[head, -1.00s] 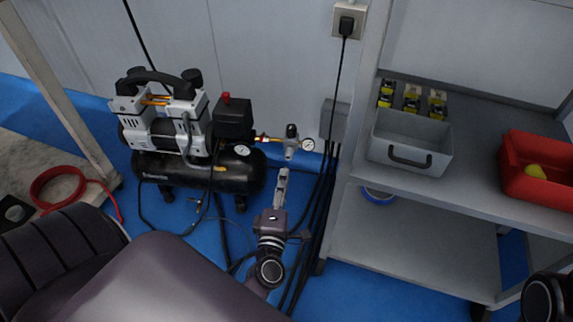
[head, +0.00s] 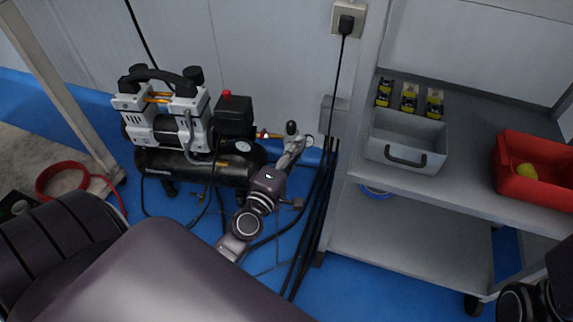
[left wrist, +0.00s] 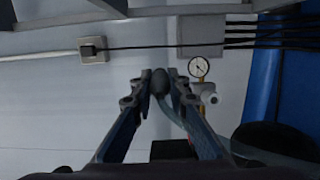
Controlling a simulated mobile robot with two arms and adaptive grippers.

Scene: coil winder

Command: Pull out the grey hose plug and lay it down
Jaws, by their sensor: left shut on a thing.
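The compressor's pressure regulator carries a black knob (head: 291,127) and a round gauge (left wrist: 199,67). My left gripper (head: 298,146) reaches up to the regulator and covers most of it in the head view. In the left wrist view a dark grey rounded piece (left wrist: 160,82) shows between its fingertips, and a pale grey-blue hose (left wrist: 183,122) curves away from there to the lower right. The gripper is shut on the grey hose plug, whose outline is hard to separate from the regulator behind. My right gripper is not in view.
The black and white compressor (head: 165,120) stands left of my gripper. Black cables (head: 318,215) run down the wall just right of it. A grey shelf cart (head: 420,225) holds a grey bin (head: 404,140) and a red bin (head: 535,165). Blue floor lies between.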

